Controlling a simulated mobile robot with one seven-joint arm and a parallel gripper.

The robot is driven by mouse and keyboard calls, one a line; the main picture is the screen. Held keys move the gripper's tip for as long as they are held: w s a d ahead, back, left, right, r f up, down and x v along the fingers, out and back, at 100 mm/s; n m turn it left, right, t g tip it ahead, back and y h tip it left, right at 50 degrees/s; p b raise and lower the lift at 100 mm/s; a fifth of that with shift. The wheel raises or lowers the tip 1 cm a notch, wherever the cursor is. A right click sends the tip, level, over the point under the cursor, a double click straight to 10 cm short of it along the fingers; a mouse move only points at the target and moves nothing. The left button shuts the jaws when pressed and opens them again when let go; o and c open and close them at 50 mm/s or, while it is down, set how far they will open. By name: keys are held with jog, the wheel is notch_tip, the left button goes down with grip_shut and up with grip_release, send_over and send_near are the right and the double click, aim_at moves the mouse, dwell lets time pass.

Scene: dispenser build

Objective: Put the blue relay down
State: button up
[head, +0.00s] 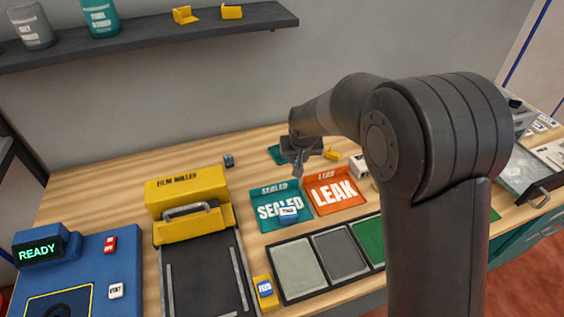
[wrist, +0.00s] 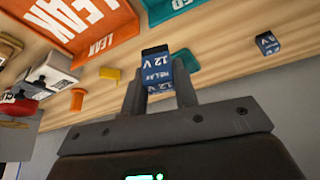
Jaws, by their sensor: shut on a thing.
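The blue relay (wrist: 158,72), labelled "RELAY 12 V", is between the fingers of my gripper (wrist: 158,82) in the wrist view. My gripper is shut on it. In the head view my gripper (head: 298,168) is over the rear of the wooden bench, behind the SEALED and LEAK trays; I cannot make out the held relay there. A teal pad (head: 276,154) lies just behind the gripper and shows partly behind the relay in the wrist view (wrist: 187,62). Whether the relay touches anything below is unclear. A second dark-blue 12 V block (wrist: 267,43) stands apart on the bench (head: 229,160).
The teal SEALED tray (head: 264,221) holds a small block. The orange LEAK tray (head: 350,196) is beside it. A yellow film roller (head: 187,187) stands left, and small yellow pieces (head: 331,153) lie right of the gripper. Bare bench lies behind the roller. A shelf (head: 150,38) hangs above.

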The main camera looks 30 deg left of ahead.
jog(key=shift+w+d+r, duration=0.15)
jog(key=shift+d+r, duration=0.2)
jog(key=shift+d, duration=0.3)
jog(key=w+d+m+h, duration=0.15)
jog(key=w+d, duration=0.25)
jog(key=d, duration=0.6)
jog(key=w+d+m, duration=0.2)
jog(key=w+d, duration=0.3)
jog(key=d, duration=0.4)
jog(key=w+d+m+h, duration=0.15)
jog(key=w+d, duration=0.25)
jog(key=d, duration=0.6)
jog(key=s+d+m+h, duration=0.1)
jog(key=s+d+m, duration=0.15)
jog(key=d, duration=1.45)
jog(key=s+d+m, duration=0.1)
jog(key=d+m, duration=0.3)
jog(key=d, duration=1.3)
jog(key=w+a+f, duration=0.4)
jog(key=w+a, duration=0.1)
jog(key=w+a+f, duration=0.2)
jog(key=a, duration=0.1)
jog(key=shift+w+f, duration=0.2)
jog(key=shift+w, duration=0.15)
jog(key=shift+f, duration=1.95)
jog(key=shift+f, duration=0.15)
